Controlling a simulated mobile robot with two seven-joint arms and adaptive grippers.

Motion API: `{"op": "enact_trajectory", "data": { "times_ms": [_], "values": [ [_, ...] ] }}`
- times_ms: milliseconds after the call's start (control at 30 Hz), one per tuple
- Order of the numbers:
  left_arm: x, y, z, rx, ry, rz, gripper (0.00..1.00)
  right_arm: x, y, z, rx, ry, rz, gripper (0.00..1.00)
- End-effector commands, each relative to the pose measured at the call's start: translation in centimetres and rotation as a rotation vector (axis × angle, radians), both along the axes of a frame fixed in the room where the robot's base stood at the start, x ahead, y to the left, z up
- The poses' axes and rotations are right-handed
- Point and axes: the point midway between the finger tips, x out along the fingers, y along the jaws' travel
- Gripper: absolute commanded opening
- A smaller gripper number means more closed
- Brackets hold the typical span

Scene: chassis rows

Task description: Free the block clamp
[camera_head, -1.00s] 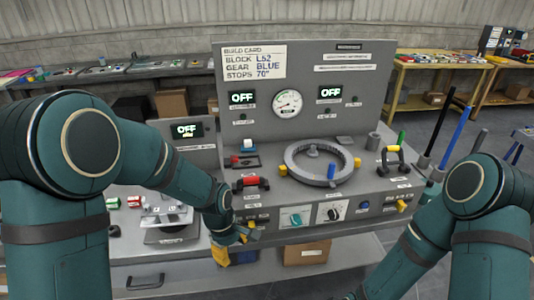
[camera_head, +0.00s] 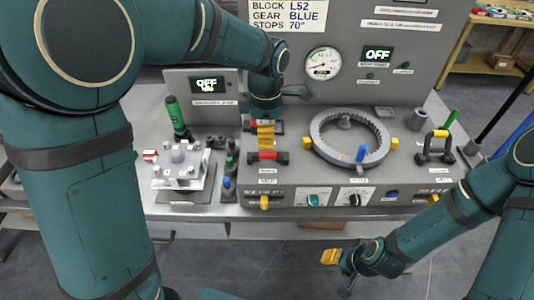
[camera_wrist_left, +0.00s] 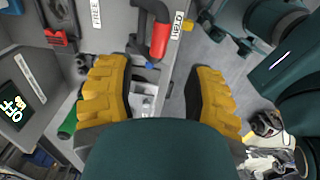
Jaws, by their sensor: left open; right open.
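The clamp lever is a dark bar with a red grip (camera_head: 268,157) at the left of the grey console. In the left wrist view the red grip (camera_wrist_left: 160,40) lies beside the HELD label (camera_wrist_left: 177,24), with the FREE label (camera_wrist_left: 96,13) further left. My left gripper (camera_head: 265,135) points down just above and behind the grip. Its yellow fingers (camera_wrist_left: 160,90) are open and empty, with the grip ahead of the gap between them. The block seat behind the lever is mostly hidden by my left gripper. My right gripper (camera_head: 339,268) is open and empty, low in front of the console.
A toothed ring (camera_head: 345,162) and a black handle with a yellow top (camera_head: 436,148) stand right of the lever. A metal fixture (camera_head: 180,165) and green-handled tool (camera_head: 175,117) stand left. The front panel has knobs (camera_head: 313,200). Floor before the console is open.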

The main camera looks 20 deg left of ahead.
Motion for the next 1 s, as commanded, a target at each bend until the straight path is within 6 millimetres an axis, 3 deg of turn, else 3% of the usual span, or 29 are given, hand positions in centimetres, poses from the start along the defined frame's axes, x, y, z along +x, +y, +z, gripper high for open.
{"op": "enact_trajectory", "data": {
  "times_ms": [33,200,400,867,1000],
  "values": [
    [0.0,0.1,-1.4,0.002,0.005,0.001,0.53,-0.1,0.0,-0.4,0.000,0.002,0.002,0.47],
    [0.0,0.1,-4.5,0.001,0.003,0.001,0.53,-0.3,0.1,-1.1,0.002,0.007,0.006,0.47],
    [0.1,0.0,-7.0,-0.001,0.002,0.000,0.53,-0.5,0.1,-1.6,0.002,0.011,0.009,0.47],
    [0.2,0.0,-7.9,-0.001,0.000,0.000,0.55,-0.6,0.1,-1.7,0.003,0.013,0.010,0.47],
    [0.2,0.0,-7.9,-0.001,0.000,0.000,0.06,-0.6,0.1,-1.7,0.003,0.013,0.010,0.47]
  ]
}}
